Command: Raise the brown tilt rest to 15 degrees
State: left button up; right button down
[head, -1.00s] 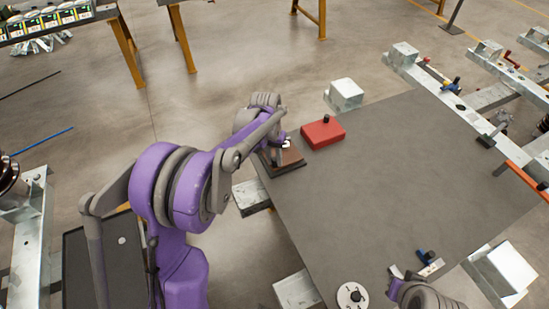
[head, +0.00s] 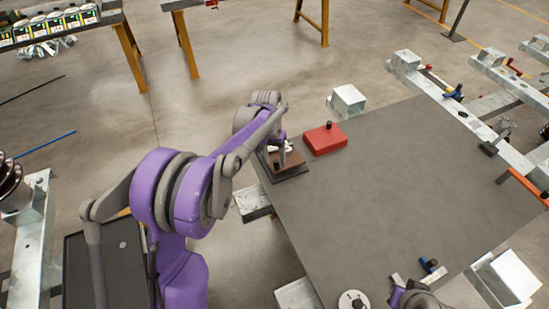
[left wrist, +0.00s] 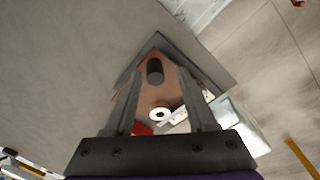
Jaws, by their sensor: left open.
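The brown tilt rest (head: 294,161) sits on a dark base (head: 293,174) at the left corner of the grey table. My left gripper (head: 281,156) is over it. In the left wrist view the brown plate (left wrist: 172,88) lies beyond and between the open fingers (left wrist: 160,80). A dark upright knob (left wrist: 155,70) and a white ring (left wrist: 160,114) show on or over the plate. No grip on the rest shows. The plate's tilt angle cannot be read. My right gripper (head: 399,283) is partly in view at the bottom edge; its jaws are unclear.
A red box (head: 325,139) with a black knob stands just right of the rest. A white dial (head: 353,300) and a blue-handled clamp (head: 430,265) are near the table's front. The middle of the grey table (head: 400,180) is clear. Metal beams with clamps (head: 453,92) line the right side.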

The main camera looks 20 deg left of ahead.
pick_arm(q)
notch_tip(320, 180, up, 11)
jog(key=a, duration=0.1)
jog(key=shift+a+f, duration=0.15)
